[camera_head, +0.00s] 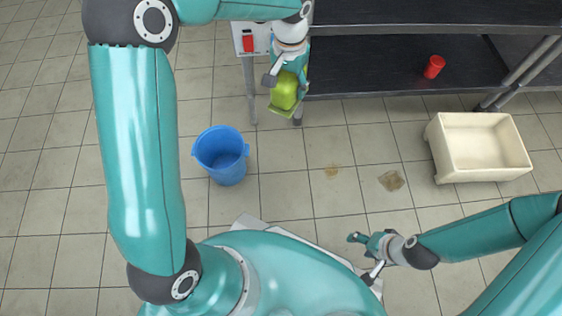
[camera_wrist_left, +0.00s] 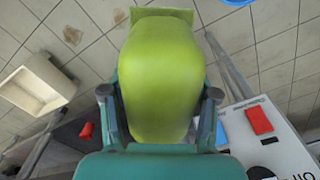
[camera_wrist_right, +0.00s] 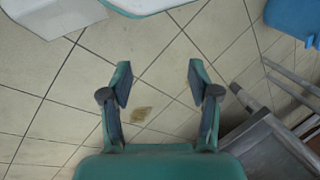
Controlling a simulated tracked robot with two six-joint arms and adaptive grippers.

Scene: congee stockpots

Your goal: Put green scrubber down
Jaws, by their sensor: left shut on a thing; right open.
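The green scrubber (camera_head: 285,92) is in my left gripper (camera_head: 284,78), up by the left end of the dark shelving in the head view. In the left wrist view the scrubber (camera_wrist_left: 160,75) fills the space between the two fingers (camera_wrist_left: 160,108), with a flatter green edge at its far end. My left gripper is shut on it. My right gripper (camera_head: 368,256) is low over the floor in front of my body, apart from any object. In the right wrist view its fingers (camera_wrist_right: 160,85) are spread with only tiled floor between them.
A dark two-level shelf (camera_head: 400,66) stands at the back, with a red cup (camera_head: 434,67) on its lower level. A blue bucket (camera_head: 221,156) stands on the floor at left, a cream bin (camera_head: 480,147) at right. Brown stains (camera_head: 391,181) mark the open floor between them.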

